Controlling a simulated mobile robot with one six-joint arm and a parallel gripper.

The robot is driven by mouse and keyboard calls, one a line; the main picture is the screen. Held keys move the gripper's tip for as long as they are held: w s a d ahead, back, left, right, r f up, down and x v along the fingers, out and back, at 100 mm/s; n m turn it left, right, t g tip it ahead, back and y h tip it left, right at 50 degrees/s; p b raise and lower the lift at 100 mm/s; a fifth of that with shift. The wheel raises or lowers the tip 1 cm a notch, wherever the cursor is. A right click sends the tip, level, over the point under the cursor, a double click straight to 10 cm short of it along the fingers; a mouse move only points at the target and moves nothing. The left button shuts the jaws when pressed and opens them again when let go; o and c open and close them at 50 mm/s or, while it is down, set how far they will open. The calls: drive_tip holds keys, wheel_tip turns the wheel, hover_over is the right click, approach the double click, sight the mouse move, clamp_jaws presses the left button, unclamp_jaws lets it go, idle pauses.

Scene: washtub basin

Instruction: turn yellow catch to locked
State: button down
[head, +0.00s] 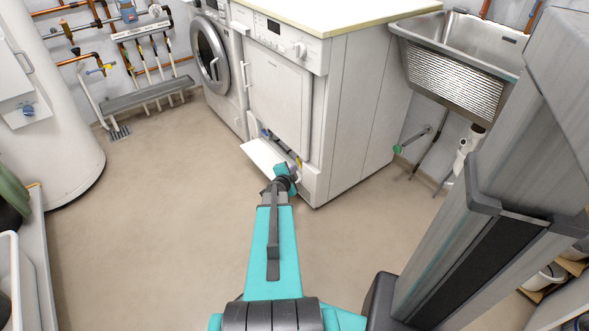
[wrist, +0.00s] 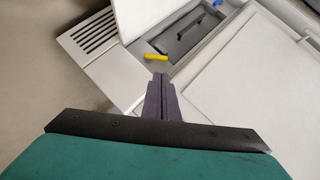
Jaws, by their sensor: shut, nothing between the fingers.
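The yellow catch (wrist: 156,57) is a small bar at the edge of a recess low on the white dryer (head: 285,90). In the wrist view it lies nearly level across the picture. It shows as a small yellow spot in the head view (head: 299,161). My gripper (wrist: 160,77) is shut and empty, its dark fingers pointing at the catch. In the picture the fingertips are just below the catch; I cannot tell whether they touch it. A blue catch (wrist: 218,3) shows at the far end of the recess. A dark handle (wrist: 184,38) sits on the grey cover between them.
An open white flap (head: 265,155) juts from the dryer's base beside my gripper. A slotted grille (wrist: 96,32) is left of the recess in the wrist view. A washing machine (head: 213,60) stands left of the dryer, and a steel sink (head: 455,60) right. The floor in front is clear.

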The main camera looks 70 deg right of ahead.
sight(300, 161)
drive_tip(key=shift+b+x, duration=1.4)
drive_tip(key=shift+x, duration=3.4)
drive_tip(key=shift+a, duration=0.2)
drive_tip(key=shift+d, duration=0.2)
drive_tip(key=shift+r+p, duration=0.15)
drive_tip(key=shift+p, duration=1.1)
